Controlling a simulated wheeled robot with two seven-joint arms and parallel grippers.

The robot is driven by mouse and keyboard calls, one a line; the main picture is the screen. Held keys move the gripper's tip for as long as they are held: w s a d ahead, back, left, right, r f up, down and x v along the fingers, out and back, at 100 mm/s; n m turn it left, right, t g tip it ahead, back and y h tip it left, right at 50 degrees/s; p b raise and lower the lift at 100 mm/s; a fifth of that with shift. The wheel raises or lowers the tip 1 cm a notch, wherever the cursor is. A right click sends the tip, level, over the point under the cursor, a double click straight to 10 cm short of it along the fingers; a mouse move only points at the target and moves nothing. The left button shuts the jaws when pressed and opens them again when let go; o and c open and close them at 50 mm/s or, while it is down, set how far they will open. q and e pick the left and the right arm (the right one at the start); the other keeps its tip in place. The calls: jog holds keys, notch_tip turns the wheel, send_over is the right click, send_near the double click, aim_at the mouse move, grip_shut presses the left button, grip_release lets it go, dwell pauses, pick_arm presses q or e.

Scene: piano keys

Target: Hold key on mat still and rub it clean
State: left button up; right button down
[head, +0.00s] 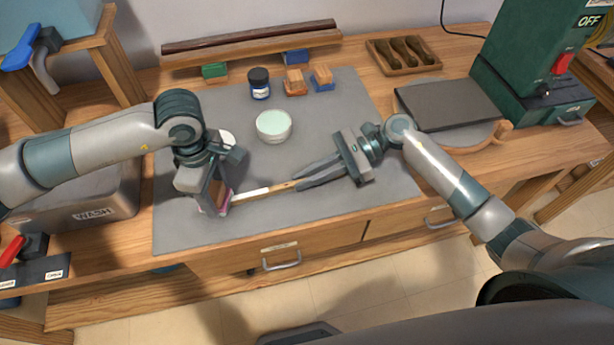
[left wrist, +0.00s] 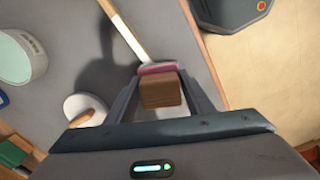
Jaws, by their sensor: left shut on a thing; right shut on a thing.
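The key (head: 252,193), with a pale front and a brown wooden shaft, lies on the grey mat (head: 345,95). My right gripper (head: 297,180) is shut on the shaft's wooden end from the right. My left gripper (head: 218,203) is shut on a wooden block with a pink pad (head: 226,200). In the left wrist view the brown block (left wrist: 160,92) sits between the fingers, its pink pad (left wrist: 158,68) at the pale end of the key (left wrist: 127,38). Whether the pad presses on the key cannot be told. The key's far left end is hidden.
An open jar of pale paste (head: 273,125) stands behind the key, with its white lid (head: 227,137) nearby. A WASH box (head: 90,208) is at left, a green machine (head: 530,60) at right.

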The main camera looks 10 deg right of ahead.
pick_arm(q)
jog(key=shift+s+a, duration=0.1)
jog(key=shift+a, duration=1.2)
jog(key=shift+d+f, duration=0.1)
jog(key=shift+d, duration=1.2)
jog(key=shift+d, duration=0.1)
jog(key=shift+d, duration=1.15)
